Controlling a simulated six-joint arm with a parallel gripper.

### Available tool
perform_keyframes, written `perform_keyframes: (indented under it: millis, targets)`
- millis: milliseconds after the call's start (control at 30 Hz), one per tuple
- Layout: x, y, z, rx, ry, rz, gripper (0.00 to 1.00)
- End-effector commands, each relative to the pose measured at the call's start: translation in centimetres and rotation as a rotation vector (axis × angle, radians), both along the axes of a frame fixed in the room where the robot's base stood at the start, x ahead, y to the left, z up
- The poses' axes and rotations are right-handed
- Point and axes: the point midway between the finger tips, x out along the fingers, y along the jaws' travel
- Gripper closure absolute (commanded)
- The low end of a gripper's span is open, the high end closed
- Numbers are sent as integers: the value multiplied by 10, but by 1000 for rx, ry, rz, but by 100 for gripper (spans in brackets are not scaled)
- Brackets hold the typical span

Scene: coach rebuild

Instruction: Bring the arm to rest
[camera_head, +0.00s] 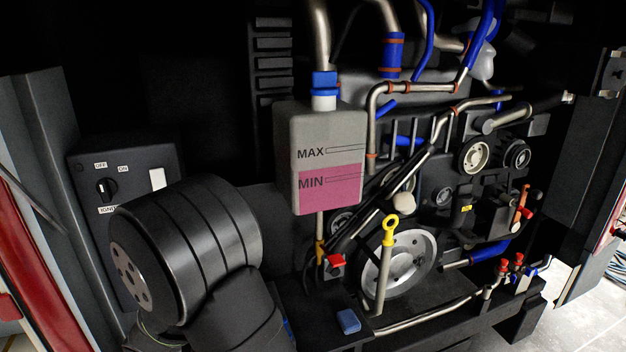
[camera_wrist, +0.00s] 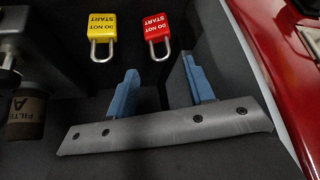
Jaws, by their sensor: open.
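My arm (camera_head: 185,250) shows in the head view as a large black jointed link at the lower left, in front of the ignition switch box (camera_head: 125,170). My gripper is outside the head view. In the wrist view my gripper (camera_wrist: 160,68) shows as two blue-padded fingers spread apart, with a grey bolted bar across their base. The gap between the fingers is empty. Beyond the fingertips are a yellow padlock (camera_wrist: 102,26) and a red padlock (camera_wrist: 156,28), both marked DO NOT START. Neither is seen held.
A tank (camera_head: 320,125) with pink liquid, a yellow-ringed dipstick (camera_head: 388,255), pipes and pulleys fill the engine bay. A small blue block (camera_head: 348,321) lies on a dark ledge. In the wrist view a filter canister (camera_wrist: 26,117) is at left and a red panel (camera_wrist: 285,65) at right.

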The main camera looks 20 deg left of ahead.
Motion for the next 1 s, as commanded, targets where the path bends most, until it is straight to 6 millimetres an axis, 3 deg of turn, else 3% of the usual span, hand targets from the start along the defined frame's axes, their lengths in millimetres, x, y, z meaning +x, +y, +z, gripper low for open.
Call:
perform_keyframes:
  millis: [400, 1000]
  targets:
    - [9, 23, -43, 0, 1, 0, 52]
    - [9, 24, -46, 2, 0, 0, 52]
